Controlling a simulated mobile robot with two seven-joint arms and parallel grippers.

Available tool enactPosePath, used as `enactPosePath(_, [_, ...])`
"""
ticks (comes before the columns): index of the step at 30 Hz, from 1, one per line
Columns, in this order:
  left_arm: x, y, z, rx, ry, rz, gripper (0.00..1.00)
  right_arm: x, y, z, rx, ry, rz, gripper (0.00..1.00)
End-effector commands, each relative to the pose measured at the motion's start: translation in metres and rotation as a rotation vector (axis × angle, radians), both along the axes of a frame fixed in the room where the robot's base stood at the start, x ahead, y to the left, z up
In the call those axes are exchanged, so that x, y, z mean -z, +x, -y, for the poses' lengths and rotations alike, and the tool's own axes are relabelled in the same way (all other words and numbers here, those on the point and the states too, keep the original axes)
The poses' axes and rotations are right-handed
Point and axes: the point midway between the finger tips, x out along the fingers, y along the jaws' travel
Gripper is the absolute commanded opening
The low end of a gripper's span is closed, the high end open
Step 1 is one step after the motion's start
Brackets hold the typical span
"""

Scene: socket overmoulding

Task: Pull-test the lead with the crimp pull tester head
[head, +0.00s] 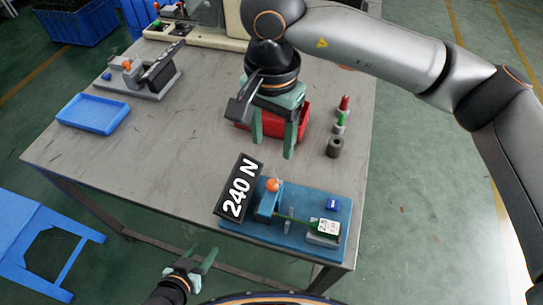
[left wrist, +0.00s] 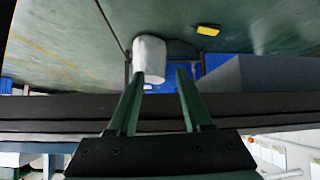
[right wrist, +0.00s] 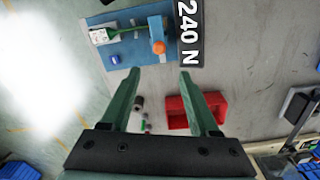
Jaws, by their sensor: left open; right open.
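The pull tester has a blue base plate (head: 248,229) at the table's front edge. Its black display (head: 238,188) reads 240 N; this also shows in the right wrist view (right wrist: 190,33). A blue head block (head: 266,204) carries an orange knob (head: 273,184). A green lead (head: 295,220) runs from the block toward a white-and-green tag (head: 328,228) marked 2.5, beside a grey block (head: 322,240). My right gripper (head: 273,148) is open and empty, behind the tester and in front of the red bin. My left gripper (head: 198,260) is open and empty, off the table's front edge.
A red bin (head: 301,127) stands behind my right gripper. Red and green pieces (head: 342,112) and a dark cylinder (head: 334,147) stand right of it. A blue tray (head: 93,113) and a grey fixture (head: 150,85) are at the left. The table's left-front surface is clear.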

Motion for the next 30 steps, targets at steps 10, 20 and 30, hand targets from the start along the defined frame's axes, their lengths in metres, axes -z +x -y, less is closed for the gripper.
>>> enactPosePath(10, [0.004,-0.015,0.000,0.001,0.001,-0.034,0.50,0.051,-0.002,-0.001,-0.001,0.000,-0.008,0.61])
enactPosePath(20, [-0.002,-0.013,0.000,0.000,0.000,-0.031,0.50,0.110,-0.002,-0.001,0.001,0.002,-0.006,0.61])
enactPosePath(30, [-0.004,-0.012,0.000,0.000,0.000,-0.027,0.50,0.125,-0.001,-0.001,-0.001,0.002,-0.002,0.61])
